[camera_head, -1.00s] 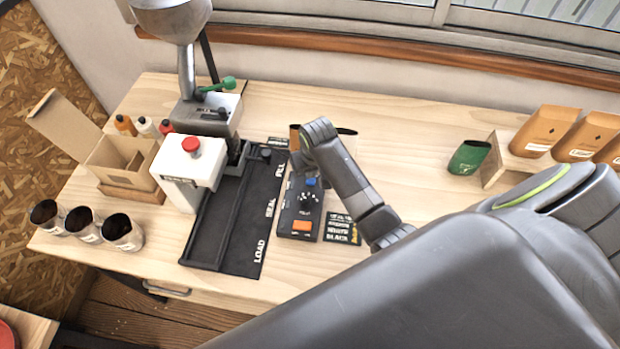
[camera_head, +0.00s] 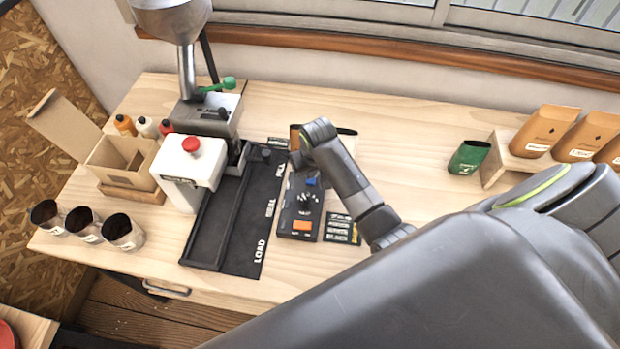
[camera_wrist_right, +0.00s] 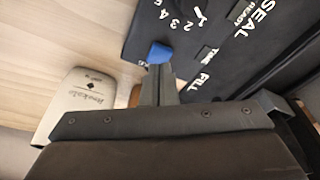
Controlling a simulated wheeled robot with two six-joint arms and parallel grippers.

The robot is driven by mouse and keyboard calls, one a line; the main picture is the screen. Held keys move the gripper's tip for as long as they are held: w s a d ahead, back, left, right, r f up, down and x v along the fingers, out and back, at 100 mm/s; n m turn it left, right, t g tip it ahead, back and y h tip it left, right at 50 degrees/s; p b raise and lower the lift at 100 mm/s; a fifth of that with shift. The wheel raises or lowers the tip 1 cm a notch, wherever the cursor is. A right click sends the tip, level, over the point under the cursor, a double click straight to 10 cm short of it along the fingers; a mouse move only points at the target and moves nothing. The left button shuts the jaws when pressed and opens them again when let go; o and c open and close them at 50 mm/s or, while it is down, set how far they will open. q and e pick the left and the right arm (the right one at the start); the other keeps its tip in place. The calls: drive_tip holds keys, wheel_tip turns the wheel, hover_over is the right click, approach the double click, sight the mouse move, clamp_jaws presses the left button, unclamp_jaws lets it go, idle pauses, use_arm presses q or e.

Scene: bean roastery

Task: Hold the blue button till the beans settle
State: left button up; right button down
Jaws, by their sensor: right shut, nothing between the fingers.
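The blue button (camera_head: 312,181) is at the top of a black control box (camera_head: 300,208) with a dial and an orange button (camera_head: 301,226). My right gripper (camera_wrist_right: 159,72) is shut and empty. In the right wrist view its fingertips are right at the blue button (camera_wrist_right: 160,52) and overlap its near edge; I cannot tell how far it is pressed. In the head view my right wrist hides the fingertips. A steel hopper (camera_head: 172,20) stands above the filling machine; no beans show. My left gripper is out of view.
A black track (camera_head: 253,225) marked LOAD, SEAL and FILL lies left of the box, beside a white sealer with a red knob (camera_head: 191,145). A pale pouch (camera_wrist_right: 80,105) is near the gripper. Dark-mouthed cups (camera_head: 123,232) stand front left. Bags (camera_head: 548,130) stand far right.

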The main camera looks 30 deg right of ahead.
drive_tip(key=shift+w, duration=0.3)
drive_tip(key=shift+f, duration=0.1)
drive_tip(key=shift+f+b, duration=0.3)
drive_tip(key=shift+f, duration=0.65)
idle(1.3)
idle(0.8)
wheel_tip(320, 180, up, 2)
drive_tip(key=shift+r+p, duration=0.15)
drive_tip(key=shift+p, duration=0.8)
drive_tip(key=shift+r, duration=1.95)
